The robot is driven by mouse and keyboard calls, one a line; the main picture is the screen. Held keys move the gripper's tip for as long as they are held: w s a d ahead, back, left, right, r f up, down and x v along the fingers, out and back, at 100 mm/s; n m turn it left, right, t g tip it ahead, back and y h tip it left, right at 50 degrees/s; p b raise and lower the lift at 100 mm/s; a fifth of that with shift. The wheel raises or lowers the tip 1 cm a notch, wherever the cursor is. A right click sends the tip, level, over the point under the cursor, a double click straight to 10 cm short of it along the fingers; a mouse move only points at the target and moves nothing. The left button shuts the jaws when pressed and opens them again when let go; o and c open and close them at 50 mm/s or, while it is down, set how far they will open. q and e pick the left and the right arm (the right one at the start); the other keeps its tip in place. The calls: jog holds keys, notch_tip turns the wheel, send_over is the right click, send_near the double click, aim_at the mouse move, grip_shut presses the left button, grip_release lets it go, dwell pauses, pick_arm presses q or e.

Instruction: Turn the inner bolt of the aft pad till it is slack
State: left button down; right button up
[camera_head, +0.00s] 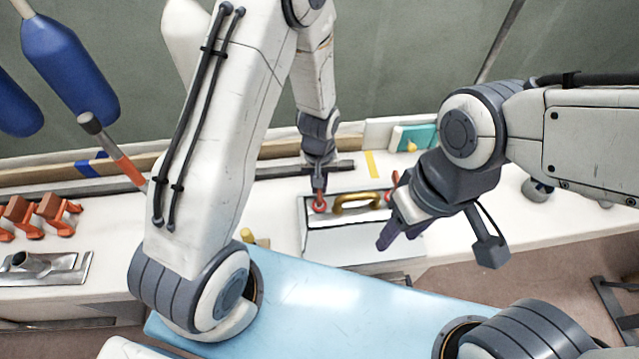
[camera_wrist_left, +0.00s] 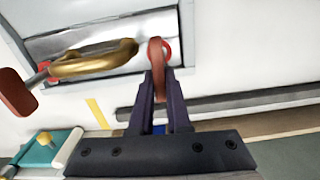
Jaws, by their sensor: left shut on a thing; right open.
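A metal pad (camera_head: 345,240) sits on the white bench, with a brass-coloured handle (camera_head: 357,201) on its upper part. A red bolt head (camera_head: 319,204) stands at the left end of the handle and a second red one (camera_head: 394,189) at the right end. My left gripper (camera_head: 319,188) is shut on the left red bolt head. In the left wrist view its fingers (camera_wrist_left: 160,95) close around the red ring-like head (camera_wrist_left: 160,52), with the brass handle (camera_wrist_left: 95,62) beside it. My right gripper (camera_head: 400,236) is open and empty, in front of the pad's right side.
A teal block (camera_head: 415,138) with a yellow knob stands behind the pad on the right. Orange clamps (camera_head: 38,212) and a metal fitting (camera_head: 45,268) are at the left. A light blue panel (camera_head: 320,298) lies in front. Blue fenders (camera_head: 68,62) hang at upper left.

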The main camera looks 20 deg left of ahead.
pick_arm(q)
jog(key=shift+s+f, duration=0.1)
jog(key=shift+s, duration=0.05)
jog(key=c, duration=0.9)
grip_release()
notch_tip(320, 180, up, 11)
jog(key=shift+f, duration=0.2)
jog(key=shift+a, duration=0.1)
